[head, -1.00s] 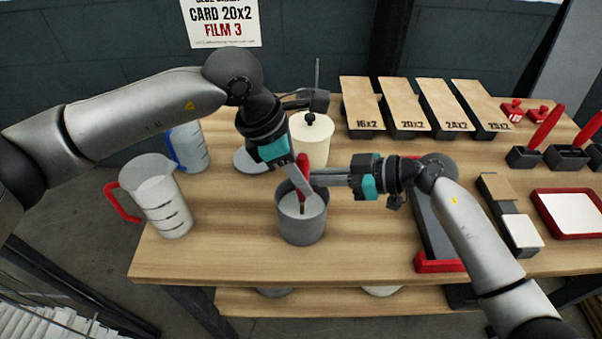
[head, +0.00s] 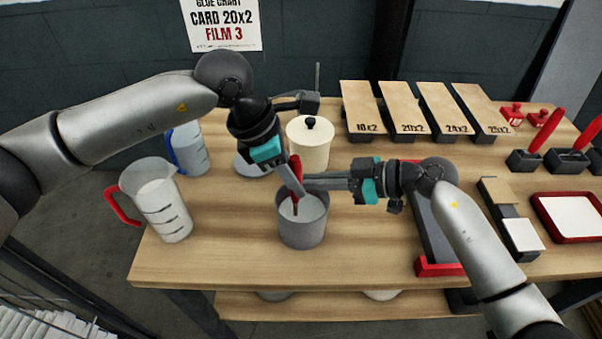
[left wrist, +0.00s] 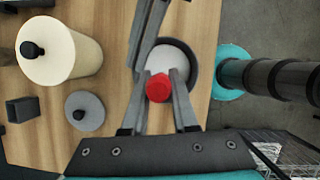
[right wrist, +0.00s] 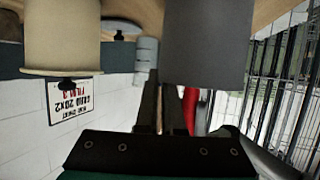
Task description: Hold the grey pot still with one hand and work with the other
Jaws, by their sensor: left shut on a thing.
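The grey pot (head: 302,232) stands upright on the table near its front edge, with pale contents inside. My left gripper (head: 297,186) is shut on a red-handled tool (head: 295,170) above the pot; a brownish tip shows below, inside the pot. In the left wrist view the red handle end (left wrist: 158,88) sits between the fingers, over the pot (left wrist: 192,68). My right gripper (head: 308,181) reaches in from the right at the pot's far rim. In the right wrist view its fingers (right wrist: 159,85) are close together beside the pot (right wrist: 205,40); whether they grip the wall is hidden.
A cream jar (head: 310,150) stands behind the pot. A red-handled jug (head: 160,205) and a blue-handled jug (head: 190,150) are at left. A dark tray with a red end (head: 440,266) lies at right. The table front near the pot is clear.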

